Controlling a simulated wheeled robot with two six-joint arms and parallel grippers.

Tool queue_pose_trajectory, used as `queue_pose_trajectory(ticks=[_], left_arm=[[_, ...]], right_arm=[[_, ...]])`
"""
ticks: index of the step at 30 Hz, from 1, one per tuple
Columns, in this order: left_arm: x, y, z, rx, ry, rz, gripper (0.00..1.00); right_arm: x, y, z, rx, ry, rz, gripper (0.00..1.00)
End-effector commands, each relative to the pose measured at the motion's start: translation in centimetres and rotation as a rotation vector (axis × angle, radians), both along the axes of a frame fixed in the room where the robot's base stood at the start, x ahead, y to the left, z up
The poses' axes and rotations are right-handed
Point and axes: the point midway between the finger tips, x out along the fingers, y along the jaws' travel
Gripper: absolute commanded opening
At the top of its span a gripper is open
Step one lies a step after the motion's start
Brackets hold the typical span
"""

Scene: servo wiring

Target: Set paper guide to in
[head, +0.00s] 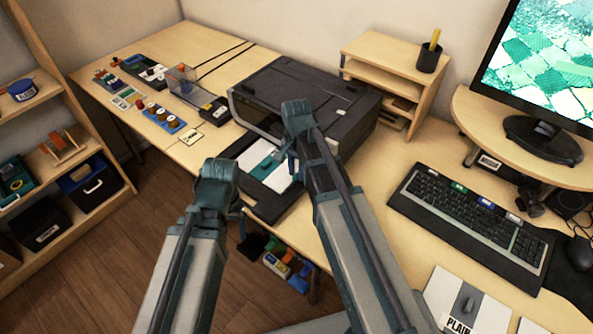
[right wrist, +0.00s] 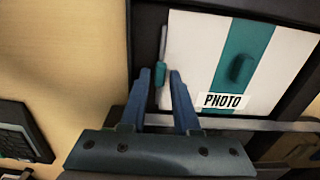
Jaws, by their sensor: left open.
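The black printer (head: 315,100) stands on the desk with its paper tray (head: 262,205) pulled out to the front. A white sheet with a teal stripe (head: 258,160) lies in the tray; in the right wrist view it reads PHOTO (right wrist: 222,101). The paper guide, a small teal tab (right wrist: 160,74), sits on a slot just left of the sheet, with a narrow gap between them. My right gripper (right wrist: 160,80) is open, its fingertips either side of the tab; contact cannot be told. My left gripper (head: 238,205) is open and empty, left of the tray, fingertips partly hidden.
A keyboard (head: 470,222) and a pad marked PLAIN (head: 465,300) lie to the right. Small parts trays (head: 160,118) are at the back left. Coloured items (head: 275,265) show below the desk's front edge.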

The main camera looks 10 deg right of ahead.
Motion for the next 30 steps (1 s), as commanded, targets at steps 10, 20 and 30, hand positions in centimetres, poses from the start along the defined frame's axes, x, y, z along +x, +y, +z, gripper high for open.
queue_pose_trajectory(ticks=[10,20,30], left_arm=[[0.0,0.0,3.5,0.000,0.000,0.000,0.79],[0.0,0.0,8.5,0.000,0.000,0.000,0.79],[0.0,0.0,13.1,0.000,0.000,0.000,0.79]], right_arm=[[0.0,0.0,3.5,0.000,0.000,0.000,0.30],[0.0,0.0,8.5,0.000,0.000,0.000,0.30],[0.0,0.0,13.0,0.000,0.000,0.000,0.30]])
